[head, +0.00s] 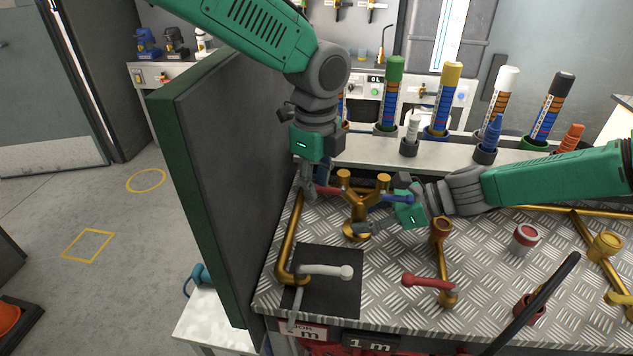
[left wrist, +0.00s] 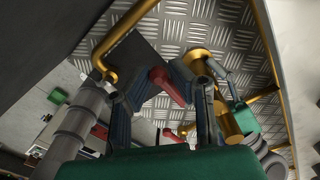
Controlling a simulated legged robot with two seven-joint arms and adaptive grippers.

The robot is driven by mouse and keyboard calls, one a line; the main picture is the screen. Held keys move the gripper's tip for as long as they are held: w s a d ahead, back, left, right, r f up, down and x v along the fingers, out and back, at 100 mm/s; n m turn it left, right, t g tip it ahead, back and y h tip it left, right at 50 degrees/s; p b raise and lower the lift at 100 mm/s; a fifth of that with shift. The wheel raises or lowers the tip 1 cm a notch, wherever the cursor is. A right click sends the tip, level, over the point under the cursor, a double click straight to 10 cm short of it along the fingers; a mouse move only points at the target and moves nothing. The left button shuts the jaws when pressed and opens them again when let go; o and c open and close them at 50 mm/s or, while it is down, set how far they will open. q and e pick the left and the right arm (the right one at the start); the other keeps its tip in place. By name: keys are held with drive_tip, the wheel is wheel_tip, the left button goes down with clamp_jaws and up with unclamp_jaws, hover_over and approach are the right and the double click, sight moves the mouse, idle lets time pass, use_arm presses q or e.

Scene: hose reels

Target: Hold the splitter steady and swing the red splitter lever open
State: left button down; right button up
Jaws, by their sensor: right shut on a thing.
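The brass splitter (head: 361,207) stands upright on the diamond-plate bench, with two outlets at its top. Its red lever (head: 329,190) points left and its blue lever (head: 397,198) points right. My left gripper (head: 308,184) is above the bench at the left of the splitter. In the left wrist view its fingers are apart, with the red lever (left wrist: 168,86) showing between them; contact cannot be told. My right gripper (head: 384,207) comes in from the right and is shut on the splitter, whose brass body also shows in the left wrist view (left wrist: 229,122).
A dark green-edged panel (head: 215,180) stands close at the left. A brass pipe (head: 290,238) runs beside my left gripper. A grey-handled valve (head: 326,270) and another red-handled valve (head: 428,283) are in front. Several coloured-capped tubes (head: 447,98) stand behind.

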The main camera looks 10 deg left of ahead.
sight(337, 188)
use_arm(q)
drive_tip(key=shift+d+r+y, duration=0.2)
drive_tip(key=shift+r+y, duration=0.1)
drive_tip(key=shift+y, duration=0.45)
drive_tip(key=shift+d+r+y, duration=0.2)
drive_tip(key=shift+r+y, duration=0.1)
drive_tip(key=shift+y, duration=0.45)
drive_tip(key=c, duration=1.4)
unclamp_jaws()
drive_tip(key=shift+a, duration=0.15)
drive_tip(key=v, duration=1.2)
